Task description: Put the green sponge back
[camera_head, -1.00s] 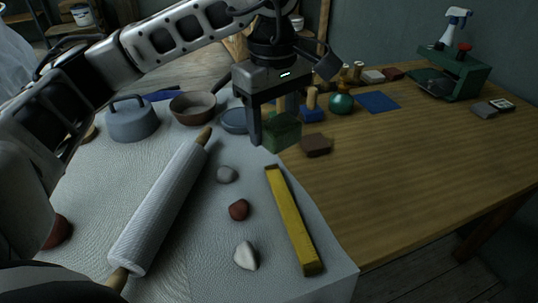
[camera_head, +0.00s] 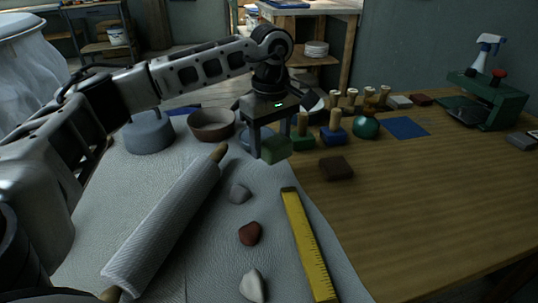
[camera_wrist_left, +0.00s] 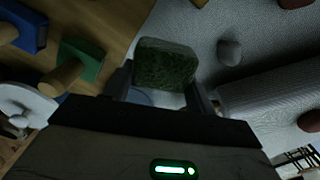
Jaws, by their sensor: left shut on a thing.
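The green sponge (camera_head: 276,150) is in my left gripper (camera_head: 271,146), which is shut on it with a finger on each side. It is held over the border between the white cloth and the wooden table; whether it touches the surface I cannot tell. In the left wrist view the sponge (camera_wrist_left: 165,64) shows its rough dark green face between the two fingers (camera_wrist_left: 162,90). My right gripper is not in view.
A brown block (camera_head: 336,168) lies right of the sponge. Wooden-handled green (camera_head: 301,142) and blue (camera_head: 334,136) blocks stand behind it. A bowl (camera_head: 211,125), rolling pin (camera_head: 165,222), stones and yellow ruler (camera_head: 308,245) lie around. The table's right middle is clear.

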